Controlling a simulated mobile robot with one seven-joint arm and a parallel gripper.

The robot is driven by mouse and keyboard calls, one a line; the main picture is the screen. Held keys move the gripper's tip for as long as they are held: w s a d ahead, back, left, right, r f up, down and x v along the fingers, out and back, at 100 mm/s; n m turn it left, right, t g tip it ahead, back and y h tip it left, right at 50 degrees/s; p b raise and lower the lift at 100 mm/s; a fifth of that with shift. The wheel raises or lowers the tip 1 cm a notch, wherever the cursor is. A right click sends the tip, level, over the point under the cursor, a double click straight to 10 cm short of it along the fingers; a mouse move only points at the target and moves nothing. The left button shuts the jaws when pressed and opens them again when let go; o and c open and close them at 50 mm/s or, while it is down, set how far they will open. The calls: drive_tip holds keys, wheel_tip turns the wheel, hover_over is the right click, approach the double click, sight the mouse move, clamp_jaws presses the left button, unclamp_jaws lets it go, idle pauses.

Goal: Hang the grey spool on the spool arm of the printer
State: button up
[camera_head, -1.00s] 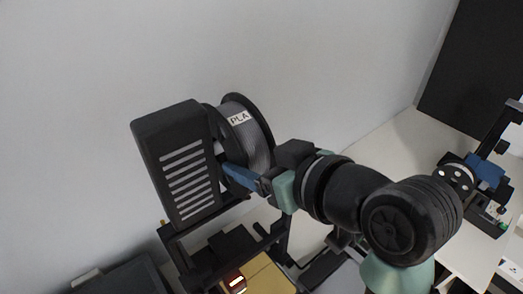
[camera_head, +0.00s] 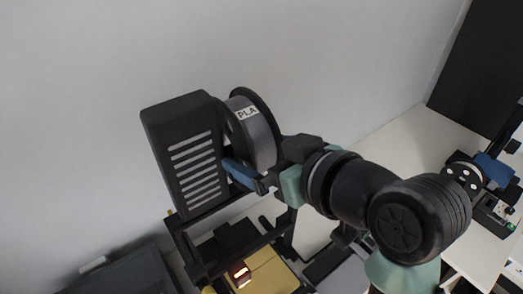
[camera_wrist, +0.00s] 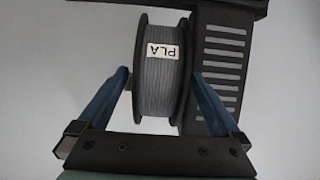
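The grey spool (camera_head: 258,141), with black flanges and a white PLA label, is upright beside the slotted black box at the top of the printer (camera_head: 185,150). It also fills the middle of the wrist view (camera_wrist: 160,85). A small stub shows at its left flange in the wrist view, seemingly the end of the spool arm (camera_wrist: 128,82); the rest of the arm is hidden by the spool. My gripper (camera_head: 250,178) has its blue fingers spread on either side of the spool (camera_wrist: 160,76), with narrow gaps to the flanges. One finger lies between spool and box.
The printer's frame and yellow bed (camera_head: 268,276) are below the spool. A dark grey case (camera_head: 125,275) is at lower left. Another machine with blue parts (camera_head: 492,168) stands on the white table (camera_head: 400,145) at right. A plain wall is behind.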

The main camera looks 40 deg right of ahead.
drive_tip(key=shift+f, duration=0.15)
drive_tip(key=b+v, duration=0.6)
drive_tip(key=v, duration=0.7)
drive_tip(key=shift+a, duration=0.1)
